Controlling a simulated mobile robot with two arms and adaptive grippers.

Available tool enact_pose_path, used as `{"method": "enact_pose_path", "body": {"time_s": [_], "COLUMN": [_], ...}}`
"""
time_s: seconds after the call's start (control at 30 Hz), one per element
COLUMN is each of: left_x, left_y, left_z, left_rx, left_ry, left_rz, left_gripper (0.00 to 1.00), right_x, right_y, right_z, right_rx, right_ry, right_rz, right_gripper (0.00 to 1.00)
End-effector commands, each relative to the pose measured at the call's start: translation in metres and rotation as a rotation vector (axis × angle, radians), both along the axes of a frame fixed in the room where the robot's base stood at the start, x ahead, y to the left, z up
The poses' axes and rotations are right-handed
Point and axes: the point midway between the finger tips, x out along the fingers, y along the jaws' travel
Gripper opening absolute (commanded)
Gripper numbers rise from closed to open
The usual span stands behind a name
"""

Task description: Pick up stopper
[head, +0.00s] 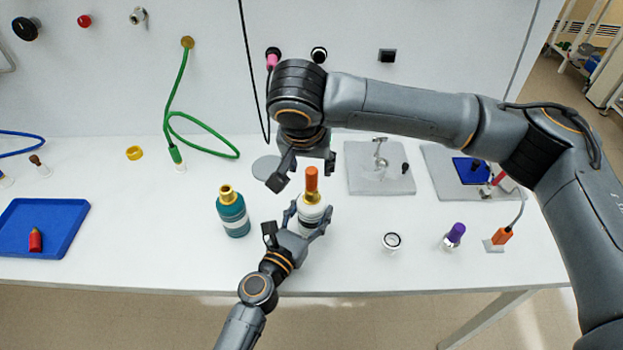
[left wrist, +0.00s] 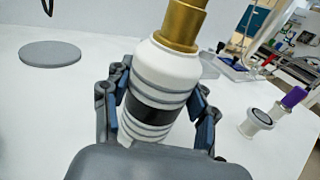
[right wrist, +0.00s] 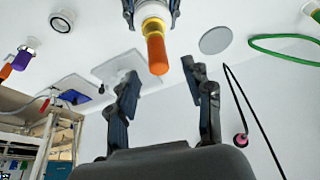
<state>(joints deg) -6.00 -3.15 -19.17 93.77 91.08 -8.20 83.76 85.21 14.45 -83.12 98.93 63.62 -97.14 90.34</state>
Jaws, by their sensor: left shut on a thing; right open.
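An orange stopper (head: 312,180) stands upright in the gold neck of a white bottle (head: 312,211) with grey and black bands. My left gripper (head: 301,222) is shut around the bottle's body; the left wrist view shows its fingers on both sides of the bottle (left wrist: 158,98) and the gold neck (left wrist: 184,22), with the stopper out of frame. My right gripper (head: 302,172) is open and empty, above and slightly left of the stopper in the head view. In the right wrist view the stopper (right wrist: 157,55) lies beyond the gap between the open fingertips (right wrist: 162,78), apparently not touched.
A teal bottle (head: 233,212) with a gold neck stands close left of my left gripper. A white gauge (head: 390,241), a purple-topped vial (head: 454,235) and an orange plug (head: 502,236) stand to the right. A blue tray (head: 62,215) is at far left. The back wall has a green hose (head: 180,95).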

Motion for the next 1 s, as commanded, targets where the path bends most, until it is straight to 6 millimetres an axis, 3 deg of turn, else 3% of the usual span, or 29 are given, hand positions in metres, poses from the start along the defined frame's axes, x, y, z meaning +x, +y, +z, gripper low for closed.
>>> {"method": "enact_pose_path", "body": {"time_s": [0.2, 0.5, 0.77, 1.0], "left_x": [0.000, 0.000, 0.000, 0.000], "left_y": [0.000, 0.000, 0.000, 0.000], "left_z": [0.000, 0.000, 0.000, 0.000], "left_rx": [0.000, 0.000, 0.000, 0.000], "left_ry": [0.000, 0.000, 0.000, 0.000], "left_rz": [0.000, 0.000, 0.000, 0.000], "left_gripper": [0.17, 0.17, 0.17, 0.17], "right_x": [0.011, 0.013, 0.013, 0.013], "right_y": [-0.003, -0.003, -0.003, -0.003], "right_z": [-0.028, -0.034, -0.033, -0.033], "right_rx": [-0.001, 0.001, 0.001, 0.001], "right_ry": [0.000, 0.000, 0.000, 0.000], "right_rz": [0.000, 0.001, 0.001, 0.001], "right_gripper": [0.51, 0.51, 0.00, 0.00]}}
